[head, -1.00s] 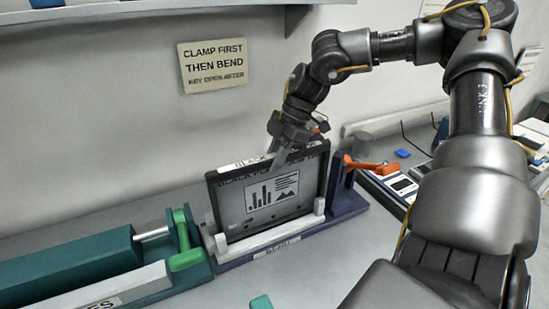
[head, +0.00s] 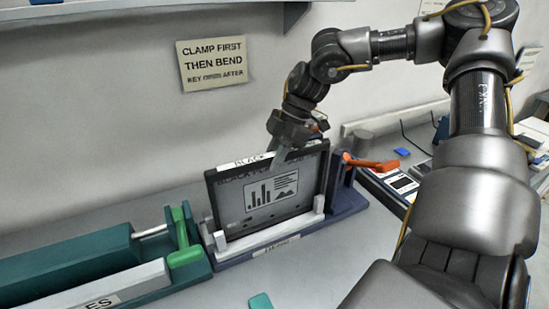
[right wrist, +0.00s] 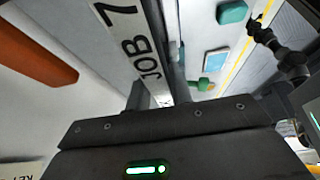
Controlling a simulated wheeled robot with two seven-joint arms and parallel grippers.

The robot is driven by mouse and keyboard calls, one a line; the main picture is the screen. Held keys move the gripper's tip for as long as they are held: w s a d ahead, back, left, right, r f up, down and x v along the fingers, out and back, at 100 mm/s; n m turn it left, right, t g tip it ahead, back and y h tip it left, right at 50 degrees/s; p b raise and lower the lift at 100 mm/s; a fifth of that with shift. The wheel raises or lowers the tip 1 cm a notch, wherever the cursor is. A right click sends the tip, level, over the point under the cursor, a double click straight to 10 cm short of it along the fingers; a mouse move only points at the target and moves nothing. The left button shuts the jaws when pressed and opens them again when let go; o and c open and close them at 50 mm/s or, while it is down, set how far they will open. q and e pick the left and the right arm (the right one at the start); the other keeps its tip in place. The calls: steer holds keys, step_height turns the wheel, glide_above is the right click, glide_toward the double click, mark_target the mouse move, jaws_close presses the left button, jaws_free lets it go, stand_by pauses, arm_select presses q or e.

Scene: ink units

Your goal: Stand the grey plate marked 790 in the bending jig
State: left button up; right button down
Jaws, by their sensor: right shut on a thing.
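A dark grey plate (head: 240,210) with a printed bar chart stands upright in the bending jig (head: 345,207), behind its white front bar. Its face lettering seems to begin "BLACK"; I cannot read 790 there. In the right wrist view, a pale strip (right wrist: 128,35) reads "JOB 7", with the rest cut off. My right gripper (head: 281,157) is shut on the plate's top edge from above. Its fingers (right wrist: 165,85) show partly in the right wrist view. The jig's slot under the plate is hidden by the white bar. My left gripper is not in view.
An orange lever (head: 368,163) sticks out at the jig's right end. A green bender (head: 90,262) with a green handle stands close on the left. A wall sign (head: 213,66) hangs behind. A small teal block (head: 260,301) lies in front.

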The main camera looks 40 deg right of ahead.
steer(key=shift+s+f, duration=0.15)
steer(key=shift+f, duration=0.05)
steer(key=c, duration=1.6)
jaws_free()
steer(key=o, duration=0.4)
steer(key=shift+w, duration=0.3)
steer(key=shift+o, duration=0.2)
steer(key=shift+s, duration=0.1)
steer(key=shift+d+r, duration=0.1)
steer(key=shift+r, duration=0.1)
steer(key=b+v, duration=0.2)
steer(key=v, duration=0.8)
steer(key=shift+r, duration=0.15)
steer(key=shift+r, duration=0.1)
